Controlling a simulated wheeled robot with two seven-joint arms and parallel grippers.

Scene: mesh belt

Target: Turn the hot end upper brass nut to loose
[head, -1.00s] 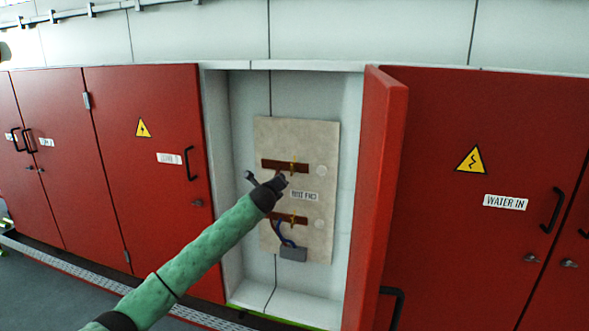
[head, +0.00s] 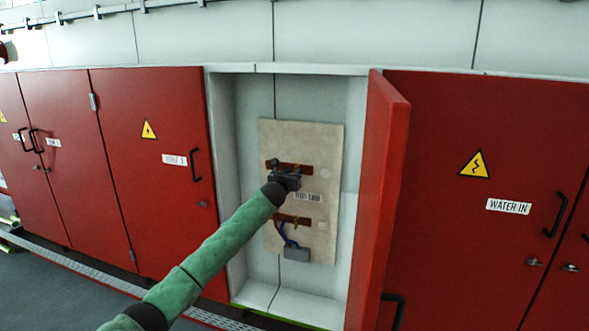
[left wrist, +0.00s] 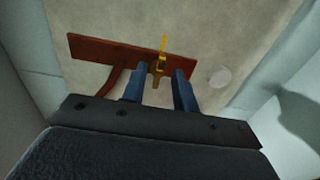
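The hot end panel (head: 325,150) is a beige board inside the open cabinet. Its upper reddish-brown bar (head: 305,169) carries the upper brass nut, which shows clearly in the left wrist view (left wrist: 158,66) with a thin yellow piece rising from it. My left gripper (head: 284,180) is in front of this bar and partly hides it. In the left wrist view its two blue fingers (left wrist: 159,80) are apart, with the nut between their tips in the picture. Clear gaps show on both sides. I cannot tell how far the tips are from the board. My right gripper is not in view.
A lower bar (head: 292,220) with another brass piece, blue cables and a grey box (head: 296,254) are below. The open red door (head: 383,180) stands right of the cabinet opening. Closed red doors (head: 150,200) flank it. Pale cabinet walls (left wrist: 40,35) are close in the wrist view.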

